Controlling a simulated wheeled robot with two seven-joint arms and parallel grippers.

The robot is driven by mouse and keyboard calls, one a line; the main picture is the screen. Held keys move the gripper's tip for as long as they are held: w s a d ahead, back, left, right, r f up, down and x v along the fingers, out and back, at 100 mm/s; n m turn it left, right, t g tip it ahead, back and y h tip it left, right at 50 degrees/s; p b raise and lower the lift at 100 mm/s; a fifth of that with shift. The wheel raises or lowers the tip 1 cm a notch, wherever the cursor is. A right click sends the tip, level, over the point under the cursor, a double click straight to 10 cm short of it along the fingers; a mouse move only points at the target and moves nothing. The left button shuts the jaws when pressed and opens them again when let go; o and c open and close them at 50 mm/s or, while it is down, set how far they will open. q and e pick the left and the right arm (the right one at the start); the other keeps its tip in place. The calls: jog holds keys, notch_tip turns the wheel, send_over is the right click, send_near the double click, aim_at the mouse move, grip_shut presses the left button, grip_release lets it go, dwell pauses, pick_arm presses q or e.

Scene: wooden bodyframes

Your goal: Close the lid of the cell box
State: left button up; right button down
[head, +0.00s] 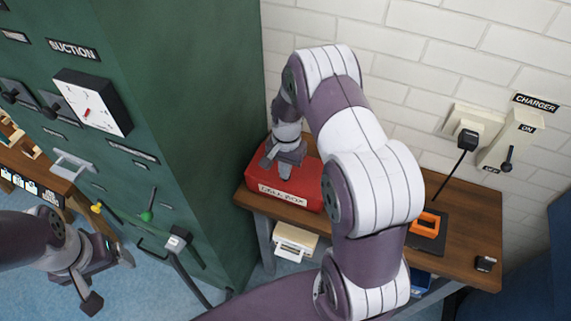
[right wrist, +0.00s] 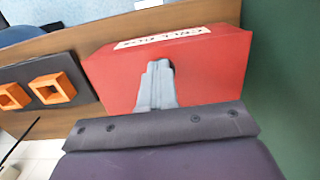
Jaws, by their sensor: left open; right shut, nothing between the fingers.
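The red cell box (head: 292,189) sits at the left end of the wooden table, beside the green cabinet, with a "CELL BOX" label on its front. Its red top looks flat and closed in the head view. My right gripper (head: 285,170) is shut and empty, at the top of the box. In the right wrist view the shut fingers (right wrist: 158,70) lie over the red box (right wrist: 205,65); I cannot tell whether they touch it. My left gripper (head: 112,281) is open and empty at the lower left, away from the box, above the blue floor.
The wooden table (head: 462,215) also bears a dark pad with an orange frame (head: 428,224); the right wrist view shows two orange frames (right wrist: 52,88). The green cabinet (head: 185,90) with levers stands close left of the box. A charger (head: 505,138) hangs on the brick wall.

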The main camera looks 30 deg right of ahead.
jog(key=r, duration=0.1)
jog(key=r+p, duration=0.1)
jog(key=r, duration=0.1)
jog(key=shift+w+d+p, duration=0.1)
jog(key=shift+w+p, duration=0.2)
pick_arm(q)
jog(key=b, duration=0.1)
jog(key=f+b, duration=0.1)
jog(key=b, duration=0.1)
jog(key=shift+s+a+b, duration=0.25)
jog(key=shift+s+b, duration=0.05)
pick_arm(e)
notch_tip(320, 180, up, 11)
pick_arm(q)
notch_tip(320, 180, down, 9)
jog(key=b, duration=0.9)
pick_arm(e)
jog(key=s+a+f+n+t, duration=0.1)
jog(key=s+a+f+n, duration=0.3)
jog(key=s, duration=0.3)
jog(key=s+a+f+n+t, duration=0.1)
jog(key=s+a+f+n, duration=0.3)
jog(key=s+n, duration=0.2)
jog(key=shift+s+f+h, duration=0.4)
jog(key=shift+s, duration=0.2)
jog(key=shift+s+a, duration=0.1)
jog(key=shift+a, duration=0.05)
